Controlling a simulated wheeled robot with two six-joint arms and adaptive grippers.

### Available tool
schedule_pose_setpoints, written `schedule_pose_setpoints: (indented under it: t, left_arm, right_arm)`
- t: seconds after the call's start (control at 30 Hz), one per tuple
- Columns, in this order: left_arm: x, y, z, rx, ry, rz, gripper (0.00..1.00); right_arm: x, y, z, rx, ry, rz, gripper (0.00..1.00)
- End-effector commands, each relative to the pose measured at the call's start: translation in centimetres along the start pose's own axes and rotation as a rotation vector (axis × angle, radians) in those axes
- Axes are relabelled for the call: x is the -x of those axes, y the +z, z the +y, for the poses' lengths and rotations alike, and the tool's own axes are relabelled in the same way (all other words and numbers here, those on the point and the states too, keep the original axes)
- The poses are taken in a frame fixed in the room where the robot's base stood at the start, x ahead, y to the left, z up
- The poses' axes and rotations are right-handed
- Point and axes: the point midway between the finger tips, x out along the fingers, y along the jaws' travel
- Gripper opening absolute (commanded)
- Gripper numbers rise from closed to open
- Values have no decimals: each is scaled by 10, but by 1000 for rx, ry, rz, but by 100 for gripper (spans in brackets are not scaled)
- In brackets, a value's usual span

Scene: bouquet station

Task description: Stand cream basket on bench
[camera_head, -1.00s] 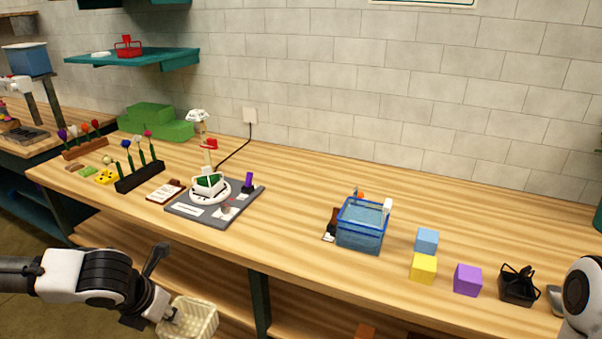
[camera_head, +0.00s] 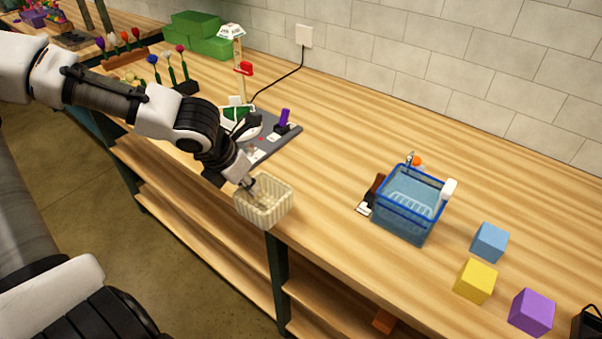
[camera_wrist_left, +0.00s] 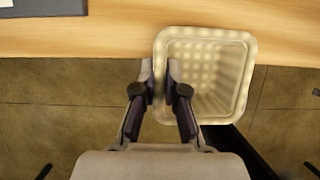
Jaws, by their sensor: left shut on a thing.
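The cream basket (camera_head: 264,204) is a small woven-looking basket at the front edge of the wooden bench (camera_head: 330,150). My left gripper (camera_head: 250,186) is shut on the basket's near-left wall. In the left wrist view the gripper (camera_wrist_left: 160,88) pinches the left side of the basket rim (camera_wrist_left: 247,75), and the basket's inside looks empty. There the basket overlaps the bench's front edge, with floor showing beside it. I cannot tell whether its bottom touches the bench. My right gripper is not in view.
A blue basket (camera_head: 407,214) stands to the right on the bench, with blue (camera_head: 489,242), yellow (camera_head: 475,281) and purple (camera_head: 532,312) cubes beyond it. A grey mat (camera_head: 283,140) with a lamp-like stand lies behind my left arm. Bench between mat and blue basket is clear.

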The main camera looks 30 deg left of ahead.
Motion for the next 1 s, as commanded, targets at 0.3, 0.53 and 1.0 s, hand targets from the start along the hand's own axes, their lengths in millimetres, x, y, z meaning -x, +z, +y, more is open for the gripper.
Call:
schedule_pose_setpoints:
  t: [0.3,0.53,1.0]
  left_arm:
    - [-34,73,-5,-5,10,7,0]
    - [-58,116,-9,-1,1,2,0]
    - [-95,103,-9,1,-2,1,0]
  right_arm:
    - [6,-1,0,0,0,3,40]
    - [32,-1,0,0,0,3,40]
    - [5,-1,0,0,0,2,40]
